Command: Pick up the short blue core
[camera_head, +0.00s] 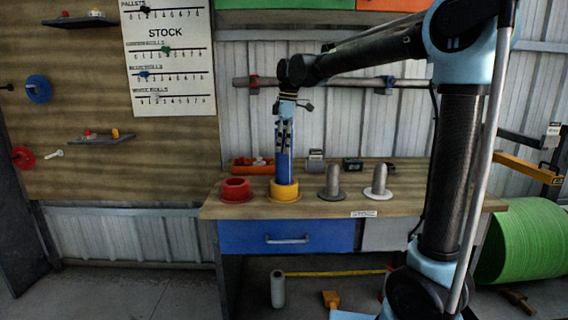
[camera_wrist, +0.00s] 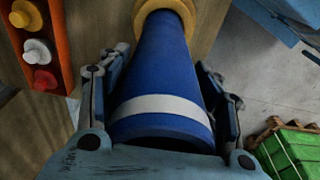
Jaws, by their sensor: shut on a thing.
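The short blue core (camera_head: 284,166) stands upright at the yellow flanged holder (camera_head: 284,190) on the bench. In the wrist view the blue core (camera_wrist: 166,70) runs away from me, with a white band near its close end. Its far end meets the yellow holder (camera_wrist: 165,12); whether it sits inside or just above cannot be told. My gripper (camera_head: 284,135) comes from above and is shut on the core's upper part. In the wrist view my gripper (camera_wrist: 160,100) has one finger on each side of the core.
A red flanged holder (camera_head: 236,188) stands left of the yellow one. Two grey posts on round bases, the nearer post (camera_head: 333,182) and another (camera_head: 380,180), stand to the right. An orange tray (camera_head: 240,167) with small parts lies behind. The bench front has a blue drawer (camera_head: 270,237).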

